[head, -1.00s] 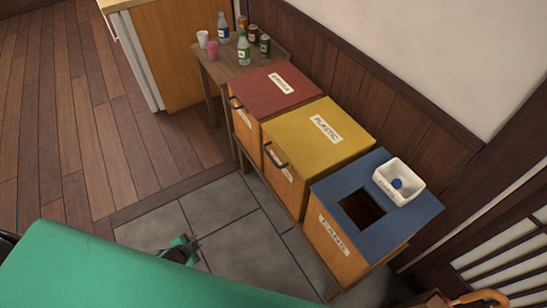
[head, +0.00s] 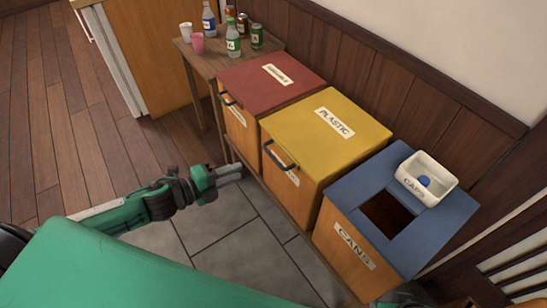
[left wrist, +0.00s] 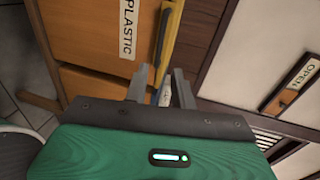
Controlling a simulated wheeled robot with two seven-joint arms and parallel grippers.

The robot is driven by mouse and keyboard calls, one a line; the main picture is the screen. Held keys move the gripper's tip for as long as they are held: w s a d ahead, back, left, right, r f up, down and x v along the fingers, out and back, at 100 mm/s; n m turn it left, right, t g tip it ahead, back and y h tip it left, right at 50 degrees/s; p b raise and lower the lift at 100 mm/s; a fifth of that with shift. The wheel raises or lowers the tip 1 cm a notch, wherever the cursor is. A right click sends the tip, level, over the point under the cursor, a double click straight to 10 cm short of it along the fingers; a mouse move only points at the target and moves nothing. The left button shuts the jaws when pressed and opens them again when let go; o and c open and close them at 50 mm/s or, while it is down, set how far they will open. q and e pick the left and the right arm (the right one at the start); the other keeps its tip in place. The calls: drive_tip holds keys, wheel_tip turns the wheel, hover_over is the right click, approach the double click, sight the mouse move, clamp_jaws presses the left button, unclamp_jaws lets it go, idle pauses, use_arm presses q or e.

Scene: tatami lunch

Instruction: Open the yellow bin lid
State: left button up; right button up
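The yellow lid (head: 326,131) lies flat and closed on the wooden bin labelled PLASTIC, in the middle of the head view. A dark handle (head: 279,158) sits on that bin's front. My left gripper (head: 240,172) is in front of the bins, a little left of the handle and apart from it. In the left wrist view its two fingers (left wrist: 161,88) are apart, with a small pale shape between them that I cannot identify. The yellow lid's edge (left wrist: 168,45) and the PLASTIC label show beyond them.
A red-lidded bin (head: 268,84) stands left of the yellow one. A blue-topped CANS bin (head: 345,188) with a white caps box (head: 428,179) stands right. A small table (head: 203,59) holds bottles, cans and cups. Grey tiled floor (head: 235,225) in front is clear.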

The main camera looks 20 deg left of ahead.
sight(272, 158)
use_arm(q)
drive_tip(key=shift+x, duration=6.85)
clamp_jaws()
